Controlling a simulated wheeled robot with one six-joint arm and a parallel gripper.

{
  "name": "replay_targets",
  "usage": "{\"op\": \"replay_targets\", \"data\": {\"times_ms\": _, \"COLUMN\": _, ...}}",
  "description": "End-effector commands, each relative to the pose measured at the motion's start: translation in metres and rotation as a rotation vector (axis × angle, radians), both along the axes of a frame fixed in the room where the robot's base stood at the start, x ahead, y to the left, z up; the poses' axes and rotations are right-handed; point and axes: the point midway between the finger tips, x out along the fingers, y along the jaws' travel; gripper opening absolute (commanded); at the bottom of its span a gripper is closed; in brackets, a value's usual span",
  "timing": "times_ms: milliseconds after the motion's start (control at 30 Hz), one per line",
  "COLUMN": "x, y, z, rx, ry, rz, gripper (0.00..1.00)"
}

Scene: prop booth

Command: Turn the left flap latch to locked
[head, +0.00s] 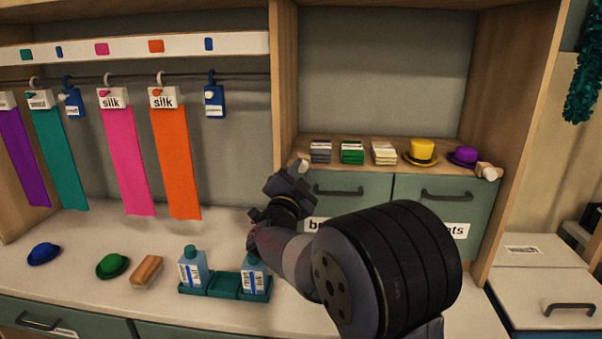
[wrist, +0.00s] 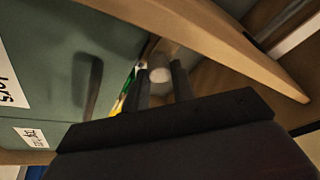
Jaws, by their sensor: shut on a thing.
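The left flap latch (head: 301,166) is a small pale knob at the upper left corner of the left green flap (head: 350,210), mostly hidden behind my gripper in the head view. My gripper (head: 292,180) is at that corner. In the wrist view the round pale end of the latch (wrist: 160,74) sits between the two dark fingers, and my gripper is shut on it. How far the latch is turned cannot be told. The right flap latch (head: 488,172), pale with a wooden base, is at the upper right corner of the right flap (head: 430,190). Both flaps look closed.
Folded cloth stacks (head: 352,153), a yellow hat (head: 421,152) and a purple hat (head: 463,156) stand on the shelf above the flaps. A wooden upright (head: 284,110) is close beside my gripper. Bottles in a green tray (head: 225,285) stand on the counter below.

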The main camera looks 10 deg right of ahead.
Motion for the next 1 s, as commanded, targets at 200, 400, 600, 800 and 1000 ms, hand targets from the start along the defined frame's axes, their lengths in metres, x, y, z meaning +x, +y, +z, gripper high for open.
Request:
{"op": "replay_targets", "data": {"times_ms": 200, "x": -0.0001, "y": -0.0002, "z": -0.0004, "rx": -0.010, "ry": 0.003, "rz": -0.001, "gripper": 0.02}}
{"op": "replay_targets", "data": {"times_ms": 400, "x": -0.0004, "y": -0.0010, "z": -0.0012, "rx": -0.068, "ry": 0.022, "rz": -0.001, "gripper": 0.02}}
{"op": "replay_targets", "data": {"times_ms": 600, "x": -0.0007, "y": -0.0017, "z": -0.0022, "rx": -0.199, "ry": 0.064, "rz": -0.001, "gripper": 0.02}}
{"op": "replay_targets", "data": {"times_ms": 800, "x": -0.0011, "y": -0.0028, "z": -0.0022, "rx": -0.374, "ry": 0.120, "rz": -0.002, "gripper": 0.02}}
{"op": "replay_targets", "data": {"times_ms": 1000, "x": -0.0012, "y": -0.0036, "z": -0.0017, "rx": -0.555, "ry": 0.180, "rz": -0.002, "gripper": 0.02}}
